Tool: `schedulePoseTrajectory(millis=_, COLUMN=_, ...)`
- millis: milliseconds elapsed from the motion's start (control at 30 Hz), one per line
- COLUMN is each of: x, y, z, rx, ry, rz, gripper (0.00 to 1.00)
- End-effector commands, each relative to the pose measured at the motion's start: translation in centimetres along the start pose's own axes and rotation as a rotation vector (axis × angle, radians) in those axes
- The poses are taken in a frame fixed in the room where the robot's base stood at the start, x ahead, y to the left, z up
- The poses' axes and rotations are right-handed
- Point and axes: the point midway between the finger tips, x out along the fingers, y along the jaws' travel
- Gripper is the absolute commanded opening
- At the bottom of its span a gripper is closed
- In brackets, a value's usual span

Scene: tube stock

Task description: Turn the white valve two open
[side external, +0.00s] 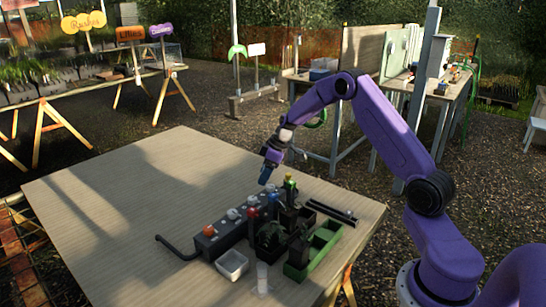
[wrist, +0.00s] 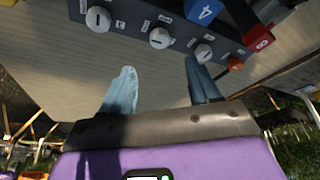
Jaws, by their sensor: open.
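A dark grey valve block (side external: 222,238) lies on the table with a row of round knobs on it. In the wrist view three white knobs show: a left one (wrist: 98,19), a middle one (wrist: 159,38) and a right one (wrist: 203,53). An orange knob (wrist: 236,63) sits at the right end. Small labels beside the knobs are too blurred to read, so I cannot tell which white knob is two. My gripper (wrist: 160,88) is open and empty, its blue fingers apart from the knobs. In the side view my gripper (side external: 266,178) hangs above the far end of the block.
Blue (wrist: 204,10) and red (wrist: 258,38) numbered caps stand behind the knobs. A green crate (side external: 318,250), dark pots, a white tub (side external: 232,264) and a clear cup (side external: 262,278) stand close by. A black hose leaves the block's near end. The table's left side (side external: 120,215) is clear.

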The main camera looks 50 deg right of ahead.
Motion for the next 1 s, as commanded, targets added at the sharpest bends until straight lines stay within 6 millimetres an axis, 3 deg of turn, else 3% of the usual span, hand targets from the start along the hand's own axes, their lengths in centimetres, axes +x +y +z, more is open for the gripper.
schedulePoseTrajectory(millis=200, x=-4.3, y=0.0, z=0.0, rx=-0.001, ry=0.001, rz=0.002, gripper=0.61)
schedulePoseTrajectory(millis=400, x=-6.6, y=0.0, z=0.0, rx=0.0, ry=0.0, rz=-0.001, gripper=0.61)
schedulePoseTrajectory(millis=867, x=-7.2, y=-0.1, z=0.0, rx=-0.001, ry=-0.001, rz=-0.002, gripper=0.61)
schedulePoseTrajectory(millis=1000, x=-7.5, y=-2.6, z=-1.2, rx=-0.023, ry=-0.013, rz=-0.022, gripper=0.61)
